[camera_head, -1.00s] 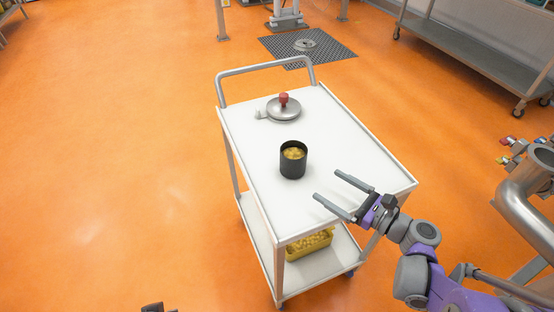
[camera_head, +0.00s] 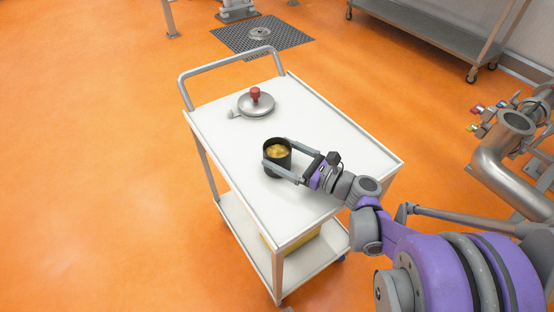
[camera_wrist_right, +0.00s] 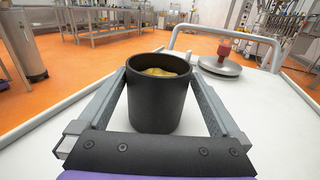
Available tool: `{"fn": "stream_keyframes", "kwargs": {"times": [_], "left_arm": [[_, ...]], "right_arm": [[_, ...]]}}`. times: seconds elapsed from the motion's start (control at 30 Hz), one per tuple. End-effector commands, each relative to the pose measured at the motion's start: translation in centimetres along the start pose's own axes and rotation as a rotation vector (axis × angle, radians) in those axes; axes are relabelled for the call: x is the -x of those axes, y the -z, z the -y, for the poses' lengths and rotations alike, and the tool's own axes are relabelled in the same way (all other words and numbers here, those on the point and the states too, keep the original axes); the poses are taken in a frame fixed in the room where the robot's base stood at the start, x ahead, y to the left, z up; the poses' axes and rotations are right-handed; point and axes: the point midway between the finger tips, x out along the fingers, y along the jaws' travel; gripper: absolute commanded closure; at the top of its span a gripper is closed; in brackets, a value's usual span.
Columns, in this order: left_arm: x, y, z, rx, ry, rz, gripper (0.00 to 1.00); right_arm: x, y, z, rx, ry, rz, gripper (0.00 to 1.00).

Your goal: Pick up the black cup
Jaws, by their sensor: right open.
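The black cup (camera_head: 277,160) stands upright on the white top of the cart and holds something yellow. My right gripper (camera_head: 276,151) is open, with one finger on each side of the cup. In the right wrist view the cup (camera_wrist_right: 157,103) fills the space between the two long grey fingers. I cannot tell whether either finger touches it. My left gripper does not show.
A round metal lid with a red knob (camera_head: 256,100) lies on the cart top (camera_head: 335,145) behind the cup. The cart's handle rail (camera_head: 228,60) rises at the far end. Metal pipes (camera_head: 515,170) stand at the right.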

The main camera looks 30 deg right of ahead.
Motion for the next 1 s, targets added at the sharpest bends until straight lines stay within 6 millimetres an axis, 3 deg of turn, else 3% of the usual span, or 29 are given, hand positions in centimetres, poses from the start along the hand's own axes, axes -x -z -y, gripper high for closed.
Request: {"fn": "stream_keyframes", "kwargs": {"times": [0.27,0.57,1.0], "left_arm": [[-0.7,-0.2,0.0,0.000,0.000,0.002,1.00],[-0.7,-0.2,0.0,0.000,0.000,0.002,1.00],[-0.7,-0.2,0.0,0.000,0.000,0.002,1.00]], "right_arm": [[-4.0,0.1,-0.3,-0.001,-0.003,0.001,0.00],[-4.5,0.1,-0.2,0.000,0.001,0.000,0.00],[-4.4,0.1,-0.2,0.000,0.000,0.000,0.79]]}}
